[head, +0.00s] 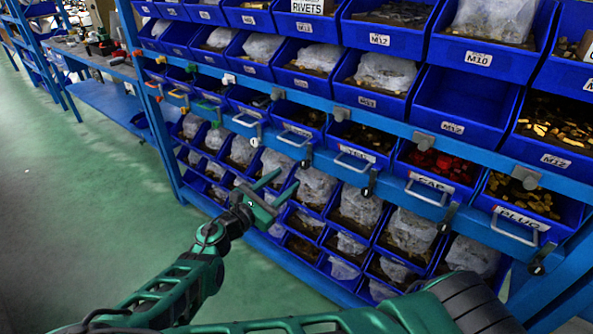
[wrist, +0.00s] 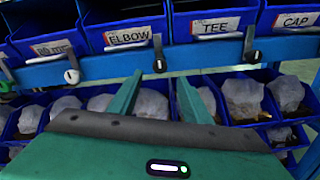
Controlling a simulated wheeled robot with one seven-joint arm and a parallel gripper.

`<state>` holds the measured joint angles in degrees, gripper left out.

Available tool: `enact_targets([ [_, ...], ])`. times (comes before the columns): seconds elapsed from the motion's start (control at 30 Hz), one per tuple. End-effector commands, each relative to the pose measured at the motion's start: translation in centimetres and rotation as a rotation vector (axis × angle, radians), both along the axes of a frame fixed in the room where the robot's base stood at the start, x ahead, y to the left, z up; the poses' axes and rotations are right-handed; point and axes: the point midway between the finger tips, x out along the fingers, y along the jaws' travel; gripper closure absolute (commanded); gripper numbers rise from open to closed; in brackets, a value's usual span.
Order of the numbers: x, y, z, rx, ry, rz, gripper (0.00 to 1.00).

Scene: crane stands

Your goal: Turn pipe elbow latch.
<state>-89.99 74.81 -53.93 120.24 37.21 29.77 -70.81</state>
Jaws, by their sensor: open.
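The blue elbow bin (wrist: 127,17) has an ELBOW label and sits above a blue rail. In the head view the elbow bin (head: 297,127) is in the middle row. A latch (wrist: 160,62), a grey lever with a dark round end, hangs upright over the rail at this bin's lower right; it also shows in the head view (head: 307,159). My gripper (head: 282,182) is open and empty, in front of the rack and below the rail. In the wrist view its green fingers (wrist: 159,79) point at the rail, one either side of the latch's line, apparently short of it.
Similar latches hang beside it, left (wrist: 72,75) and right (wrist: 251,55). TEE (wrist: 215,25) and CAP (wrist: 296,20) bins stand to the right. Protruding bin handles (head: 295,138) and lower bins of bagged parts (head: 318,186) are close by. The green floor (head: 85,205) at left is clear.

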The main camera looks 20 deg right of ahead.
Motion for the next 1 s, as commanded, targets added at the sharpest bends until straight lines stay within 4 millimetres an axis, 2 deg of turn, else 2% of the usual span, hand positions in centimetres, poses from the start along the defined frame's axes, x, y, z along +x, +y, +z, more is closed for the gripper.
enact_targets([
  [0.2,2.3,-3.3,0.0,-0.001,-0.002,-0.005,0.56],
  [0.4,3.9,-5.5,0.0,0.0,-0.001,-0.003,0.56],
  [0.6,4.5,-6.3,0.0,0.002,0.0,-0.002,0.56],
  [0.87,4.6,-6.3,0.0,0.002,0.0,-0.002,0.56],
  [1.0,4.5,-6.3,0.0,0.002,0.0,-0.002,0.87],
])
